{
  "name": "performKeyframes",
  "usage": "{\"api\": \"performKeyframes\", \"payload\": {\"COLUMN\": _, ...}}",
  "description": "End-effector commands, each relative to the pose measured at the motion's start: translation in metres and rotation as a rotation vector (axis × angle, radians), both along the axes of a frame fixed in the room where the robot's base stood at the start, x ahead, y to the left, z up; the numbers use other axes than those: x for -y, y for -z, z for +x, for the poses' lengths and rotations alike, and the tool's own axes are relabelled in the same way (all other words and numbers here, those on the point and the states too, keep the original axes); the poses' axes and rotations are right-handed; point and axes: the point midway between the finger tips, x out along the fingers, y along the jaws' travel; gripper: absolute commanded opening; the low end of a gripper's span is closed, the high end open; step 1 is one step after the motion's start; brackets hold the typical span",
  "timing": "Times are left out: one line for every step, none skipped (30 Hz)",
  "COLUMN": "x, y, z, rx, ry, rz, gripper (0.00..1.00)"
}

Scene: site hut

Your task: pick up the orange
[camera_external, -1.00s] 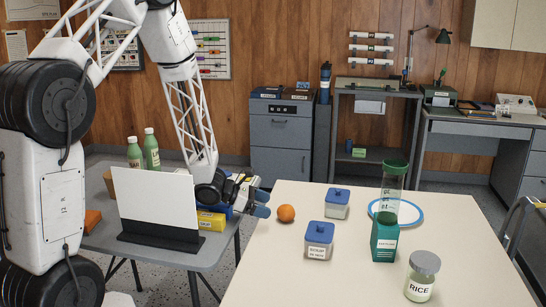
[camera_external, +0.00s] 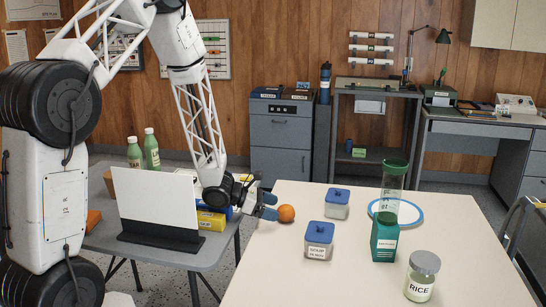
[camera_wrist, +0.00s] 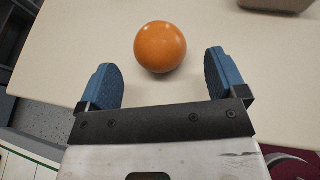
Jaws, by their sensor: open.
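The orange (camera_external: 286,213) rests on the left edge area of the cream table (camera_external: 350,274). My gripper (camera_external: 273,206) is close to its left side, with blue fingertips pointing toward it. In the wrist view, the orange (camera_wrist: 160,47) lies just beyond and between the two spread blue fingers of my gripper (camera_wrist: 166,78). Nothing is held between the fingers. In the external view the fingertips and the orange nearly meet; I cannot tell whether they touch.
Two blue-lidded canisters (camera_external: 319,240) (camera_external: 337,203) stand to the right of the orange. Farther right are a green box (camera_external: 385,241), a tall green-lidded container (camera_external: 396,180), a blue-rimmed plate (camera_external: 413,214) and a rice jar (camera_external: 422,276). A white panel (camera_external: 155,207) stands on the grey side table.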

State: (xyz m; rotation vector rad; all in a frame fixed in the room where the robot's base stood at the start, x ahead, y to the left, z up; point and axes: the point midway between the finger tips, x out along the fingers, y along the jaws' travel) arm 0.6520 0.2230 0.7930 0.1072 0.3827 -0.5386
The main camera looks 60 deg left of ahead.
Motion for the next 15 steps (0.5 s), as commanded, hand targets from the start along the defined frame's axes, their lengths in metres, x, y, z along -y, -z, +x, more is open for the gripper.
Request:
{"api": "performKeyframes", "payload": {"x": 0.001, "y": 0.001, "z": 0.001, "rx": 0.000, "ry": 0.001, "rz": 0.000, "gripper": 0.91}}
{"api": "performKeyframes", "payload": {"x": 0.002, "y": 0.001, "z": 0.002, "rx": 0.000, "ry": 0.001, "rz": 0.000, "gripper": 0.91}}
{"api": "performKeyframes", "payload": {"x": 0.003, "y": 0.002, "z": 0.004, "rx": 0.000, "ry": 0.001, "rz": 0.000, "gripper": 0.91}}
{"api": "performKeyframes", "payload": {"x": 0.004, "y": 0.003, "z": 0.006, "rx": -0.001, "ry": 0.001, "rz": 0.000, "gripper": 0.91}}
{"api": "performKeyframes", "payload": {"x": 0.005, "y": 0.004, "z": 0.007, "rx": -0.001, "ry": 0.002, "rz": 0.000, "gripper": 0.91}}
{"api": "performKeyframes", "payload": {"x": 0.007, "y": 0.005, "z": 0.010, "rx": -0.001, "ry": 0.002, "rz": 0.000, "gripper": 0.91}}
{"api": "performKeyframes", "payload": {"x": 0.008, "y": 0.006, "z": 0.013, "rx": -0.001, "ry": 0.002, "rz": 0.000, "gripper": 0.91}}
{"api": "performKeyframes", "payload": {"x": 0.010, "y": 0.007, "z": 0.015, "rx": -0.002, "ry": 0.001, "rz": -0.001, "gripper": 0.91}}
{"api": "performKeyframes", "payload": {"x": 0.012, "y": 0.008, "z": 0.019, "rx": -0.001, "ry": 0.002, "rz": 0.000, "gripper": 0.91}}
{"api": "performKeyframes", "payload": {"x": 0.014, "y": 0.009, "z": 0.022, "rx": 0.000, "ry": 0.002, "rz": -0.001, "gripper": 0.91}}
{"api": "performKeyframes", "payload": {"x": 0.015, "y": 0.010, "z": 0.024, "rx": 0.000, "ry": 0.002, "rz": -0.001, "gripper": 0.91}}
{"api": "performKeyframes", "payload": {"x": 0.017, "y": 0.012, "z": 0.028, "rx": 0.000, "ry": 0.002, "rz": -0.001, "gripper": 0.91}}
{"api": "performKeyframes", "payload": {"x": 0.018, "y": 0.013, "z": 0.030, "rx": 0.000, "ry": 0.002, "rz": -0.001, "gripper": 0.91}}
{"api": "performKeyframes", "payload": {"x": 0.020, "y": 0.014, "z": 0.032, "rx": 0.000, "ry": 0.002, "rz": -0.001, "gripper": 0.91}}
{"api": "performKeyframes", "payload": {"x": 0.022, "y": 0.016, "z": 0.035, "rx": 0.000, "ry": 0.002, "rz": -0.001, "gripper": 0.91}}
